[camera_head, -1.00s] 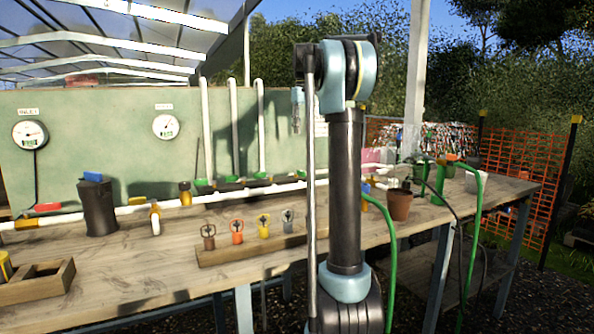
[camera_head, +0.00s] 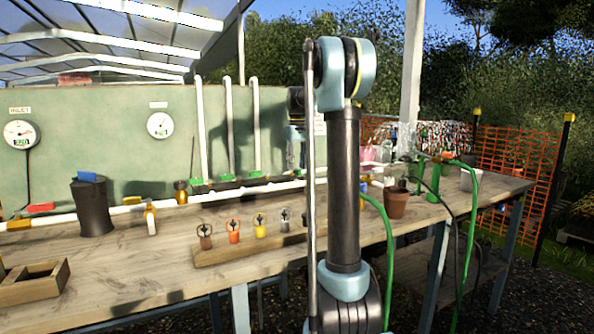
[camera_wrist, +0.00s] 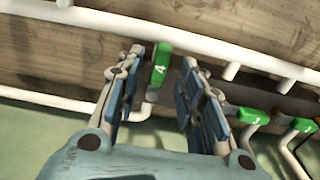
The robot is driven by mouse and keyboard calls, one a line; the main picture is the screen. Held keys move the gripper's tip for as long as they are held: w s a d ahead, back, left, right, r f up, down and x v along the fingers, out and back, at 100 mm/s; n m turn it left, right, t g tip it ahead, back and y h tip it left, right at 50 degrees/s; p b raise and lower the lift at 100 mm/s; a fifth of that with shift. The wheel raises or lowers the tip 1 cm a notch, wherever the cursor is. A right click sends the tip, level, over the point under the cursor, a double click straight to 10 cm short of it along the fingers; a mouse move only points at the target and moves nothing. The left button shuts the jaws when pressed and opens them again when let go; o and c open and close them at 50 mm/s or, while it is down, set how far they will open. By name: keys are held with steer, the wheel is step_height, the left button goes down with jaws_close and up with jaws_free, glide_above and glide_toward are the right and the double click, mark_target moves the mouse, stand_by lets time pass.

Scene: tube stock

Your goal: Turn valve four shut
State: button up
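Valve four's green handle (camera_wrist: 161,62), marked 4, shows in the wrist view. It lies crosswise to the long white pipe (camera_wrist: 215,48), on a white branch pipe. My gripper (camera_wrist: 163,58) is open, with one finger on each side of this handle. A gap shows on both sides, and I see no contact. Another green handle (camera_wrist: 252,115) lies to the right, turned differently from valve four's handle. In the head view my arm hides valve four and most of my gripper. Green valves (camera_head: 229,182) show at the foot of the white risers left of my arm.
The bench (camera_head: 140,262) holds a block (camera_head: 250,246) with several coloured ring-topped pegs, a dark container (camera_head: 93,207) and a flower pot (camera_head: 396,203). Another green handle (camera_wrist: 301,125) is near the wrist view's right edge. Green hoses (camera_head: 388,258) hang right of my arm.

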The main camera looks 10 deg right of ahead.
steer(key=shift+f, duration=1.1)
jaws_close()
